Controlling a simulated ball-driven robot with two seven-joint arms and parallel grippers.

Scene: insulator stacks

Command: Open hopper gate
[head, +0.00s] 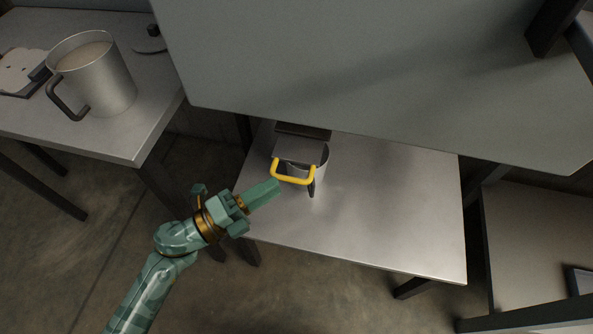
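The hopper (370,70) is a large grey sloped body across the top of the head view. Below its lower edge is a small grey gate plate (297,150) with a yellow U-shaped handle (293,181) on its near side. My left gripper (270,190) is just left of the handle and slightly below it in the picture, its fingers pointing toward it. I see no clear grip on the handle. The fingers overlap from this angle, so their opening is hidden. My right gripper is out of view.
A metal mug (322,163) stands below the gate on a steel table (390,215), partly hidden by the gate and handle. A side table (140,130) at left carries a filled metal jug (105,85). A shelf (535,250) stands at right. The steel table's right part is clear.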

